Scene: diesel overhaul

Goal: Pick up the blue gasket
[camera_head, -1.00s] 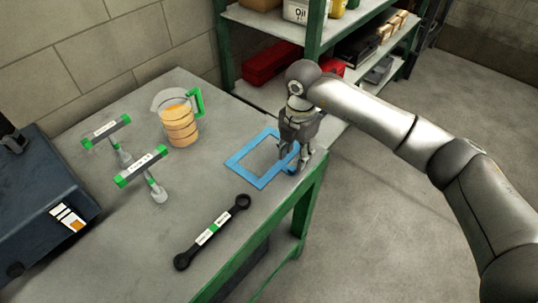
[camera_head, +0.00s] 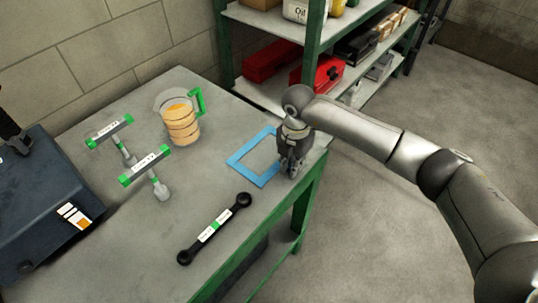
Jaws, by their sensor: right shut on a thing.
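The blue gasket (camera_head: 239,164) is a flat rectangular frame on the grey workbench (camera_head: 150,225), near its right edge. My right gripper (camera_head: 290,172) points down at the gasket's right side and is shut on it. The gripper hides that side of the gasket, so the exact contact does not show. The gasket looks flat at bench level; I cannot tell any lift. My left gripper does not show clearly.
A black wrench (camera_head: 214,229) lies in front of the gasket. A jug with a green handle (camera_head: 180,122) and two green-ended T-handle tools (camera_head: 147,166) stand to the left. A dark blue box (camera_head: 45,205) is at far left. Shelves (camera_head: 265,25) stand behind.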

